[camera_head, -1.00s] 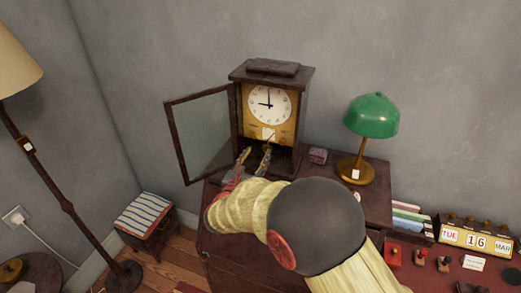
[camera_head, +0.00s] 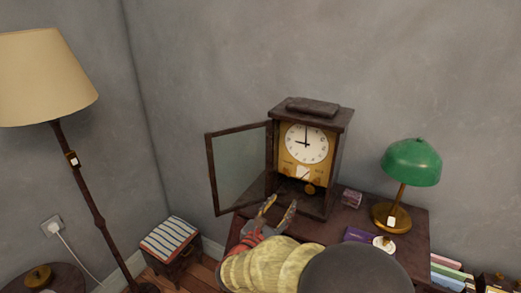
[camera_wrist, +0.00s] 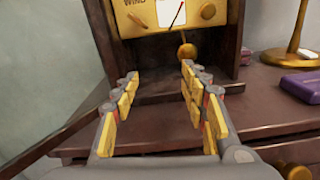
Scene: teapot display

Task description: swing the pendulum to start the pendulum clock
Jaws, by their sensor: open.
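The pendulum clock (camera_head: 278,150) has a dark wooden case, a yellow front and a white dial (camera_head: 307,144) reading about nine. Its glass door (camera_head: 241,168) stands wide open to the left. The round brass pendulum bob (camera_head: 309,189) hangs low in the case, right of the white label; the bob also shows in the wrist view (camera_wrist: 187,50). My gripper (camera_head: 281,203) is open and empty in front of the case opening. In the wrist view my gripper (camera_wrist: 160,76) has its fingers spread, with the bob beyond the right fingertip, apparently apart from it.
The clock stands on a dark red desk (camera_head: 408,245). A floor lamp (camera_head: 88,205) and striped stool (camera_head: 169,239) are at left.

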